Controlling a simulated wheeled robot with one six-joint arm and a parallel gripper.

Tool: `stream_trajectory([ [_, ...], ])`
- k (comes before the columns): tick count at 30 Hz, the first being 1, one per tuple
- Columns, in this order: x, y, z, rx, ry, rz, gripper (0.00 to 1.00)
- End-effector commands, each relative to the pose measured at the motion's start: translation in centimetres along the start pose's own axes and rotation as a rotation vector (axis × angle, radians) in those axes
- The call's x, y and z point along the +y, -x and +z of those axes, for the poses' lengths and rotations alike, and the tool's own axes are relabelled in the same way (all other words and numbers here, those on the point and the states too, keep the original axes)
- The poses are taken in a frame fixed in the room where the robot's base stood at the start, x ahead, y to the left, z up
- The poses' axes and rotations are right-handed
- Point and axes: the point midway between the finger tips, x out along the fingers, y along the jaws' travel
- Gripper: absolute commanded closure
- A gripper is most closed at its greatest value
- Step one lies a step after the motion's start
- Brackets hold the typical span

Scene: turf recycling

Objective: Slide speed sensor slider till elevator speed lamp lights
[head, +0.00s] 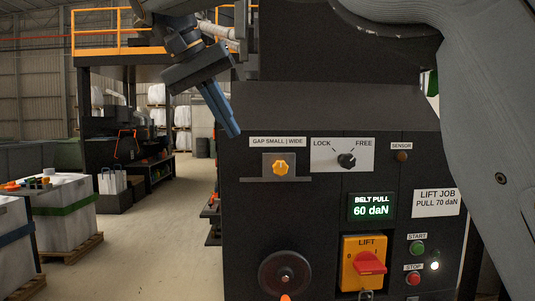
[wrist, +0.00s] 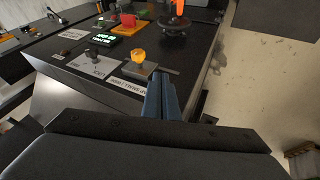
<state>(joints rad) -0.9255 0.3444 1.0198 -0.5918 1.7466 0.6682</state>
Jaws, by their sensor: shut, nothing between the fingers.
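The control panel (head: 310,225) has a yellow knob (head: 281,168) on a small plate with a horizontal ledge, under the label "GAP SMALL | WIDE" (head: 277,142). No part is labelled as a speed sensor slider. A small brownish lamp (head: 402,156) under the label "SENSOR" looks unlit. My gripper (head: 233,133) is shut and empty, its blue fingers pointing down, up and left of the knob in the head view. In the wrist view the fingers (wrist: 165,80) appear just beside the yellow knob (wrist: 138,57), apart from it as far as I can tell.
A LOCK/FREE knob (head: 346,160), a green display (head: 371,207) reading "BELT PULL 60 daN", a red LIFT switch (head: 370,263), and START (head: 417,248) and STOP (head: 413,278) buttons share the panel. A handwheel (head: 285,275) is below. Open floor lies left.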

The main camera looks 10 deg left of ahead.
Motion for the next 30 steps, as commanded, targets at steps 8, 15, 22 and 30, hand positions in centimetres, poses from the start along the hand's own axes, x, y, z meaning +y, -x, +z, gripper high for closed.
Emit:
stream_trajectory([
  [8,0.1,-5.5,0.1,-0.004,0.003,0.002,1.00],
  [15,1.8,-8.3,0.3,-0.001,0.003,-0.001,1.00],
  [22,3.0,-9.4,0.4,0.000,0.005,-0.002,1.00],
  [30,3.0,-9.5,0.4,0.001,0.005,-0.003,1.00],
])
